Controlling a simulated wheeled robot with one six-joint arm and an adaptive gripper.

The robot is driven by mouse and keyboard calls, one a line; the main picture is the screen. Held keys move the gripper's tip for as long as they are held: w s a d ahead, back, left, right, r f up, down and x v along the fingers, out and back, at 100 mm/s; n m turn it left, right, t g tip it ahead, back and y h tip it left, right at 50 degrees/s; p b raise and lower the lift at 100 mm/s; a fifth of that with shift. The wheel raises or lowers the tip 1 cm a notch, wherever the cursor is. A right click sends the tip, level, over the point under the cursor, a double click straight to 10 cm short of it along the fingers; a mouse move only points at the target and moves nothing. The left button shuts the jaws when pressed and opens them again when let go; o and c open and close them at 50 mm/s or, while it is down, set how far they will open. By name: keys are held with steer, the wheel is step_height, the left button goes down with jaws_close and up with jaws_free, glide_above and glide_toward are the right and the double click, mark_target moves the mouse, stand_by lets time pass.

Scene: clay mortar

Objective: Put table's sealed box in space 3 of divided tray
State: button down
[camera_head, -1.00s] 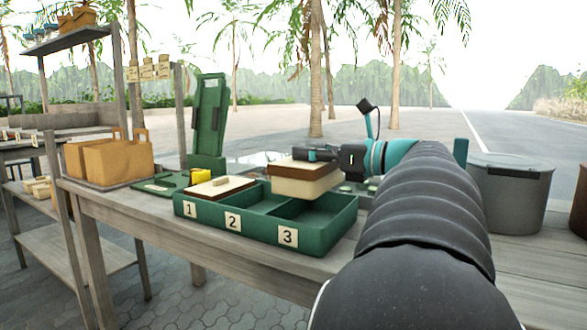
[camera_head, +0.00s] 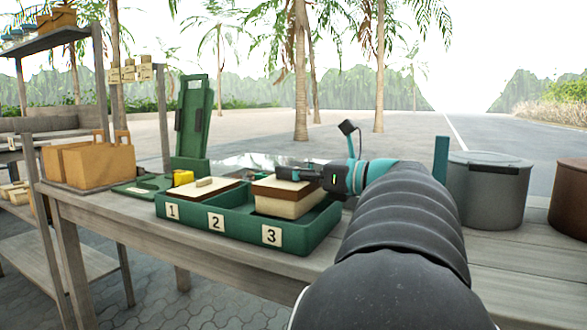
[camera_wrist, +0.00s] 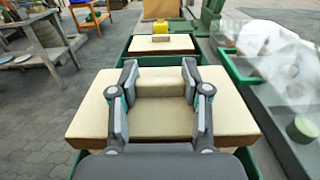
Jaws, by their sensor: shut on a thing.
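The box in my grip (camera_head: 285,205) has a cream lid, a brown band and a cream lower part. The divided green tray (camera_head: 240,238) stands on the table with front labels 1, 2 and 3. My gripper (camera_head: 292,173) is shut on the box's raised handle block; the jaws also show in the wrist view (camera_wrist: 161,100) on either side of the block on the box (camera_wrist: 235,118). The box is low at space 3, with its lower edge around rim height; whether it touches the floor is hidden. Space 2 looks empty.
A similar box (camera_head: 208,194) sits in space 1. Behind it is an open green case (camera_head: 190,120) with a yellow block (camera_head: 183,177). Tan boxes (camera_head: 88,163) stand at the left table end. A grey bin (camera_head: 487,190) stands at right.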

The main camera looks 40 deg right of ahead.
steer(key=c, duration=0.5)
jaws_free()
steer(key=shift+c, duration=0.2)
steer(key=shift+r, duration=0.55)
steer(key=shift+s+d+r, duration=0.15)
steer(key=shift+s, duration=0.2)
steer(key=p+v, duration=0.2)
steer(key=v, duration=0.9)
steer(key=shift+s, duration=0.15)
